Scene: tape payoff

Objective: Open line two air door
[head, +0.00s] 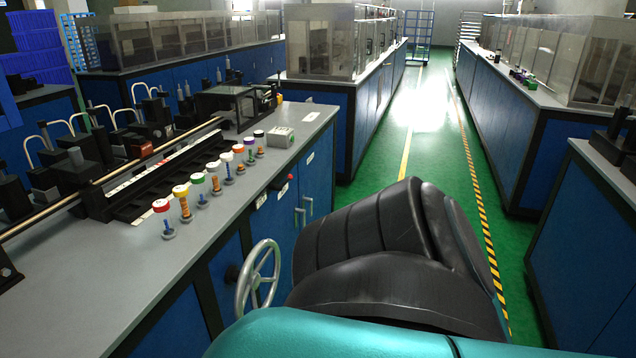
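A blue cabinet front with doors (285,215) runs below the top of the near left bench. A grey handwheel (258,278) stands out from the same front, nearer to me. I cannot tell from this view which door is line two's air door. A large black and teal part of my own arm fills the lower middle and hides part of the cabinet front and floor. Neither gripper is in view.
Several knobs with coloured caps (200,188) stand in a row on the near left bench (95,290), beside black machinery. A green aisle (425,150) runs clear between the benches. Another blue bench (580,260) stands at right.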

